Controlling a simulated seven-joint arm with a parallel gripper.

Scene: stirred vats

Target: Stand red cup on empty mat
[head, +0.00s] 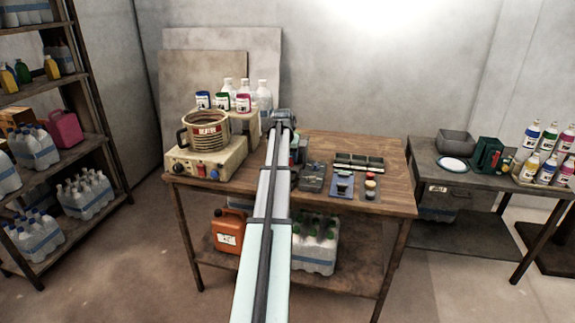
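My arm reaches out over the wooden table (335,146), and its end, with my gripper (282,118), is above the table's middle, right of the heater. The fingers are too small and too hidden by the arm to tell open from shut. Two small dark mats lie at the table's front right. The left mat (342,196) bears a small blue item (343,183). The right mat (370,195) bears small red and yellow items (370,182). I cannot make out for certain which thing is the red cup, nor an empty mat. Part of the table behind my arm is hidden.
A beige heater unit (205,168) with a pot (206,131) stands at the table's left, bottles (243,100) behind it. A dark tray with compartments (358,161) and a grey block (312,178) lie right of my arm. The table's right end is clear.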

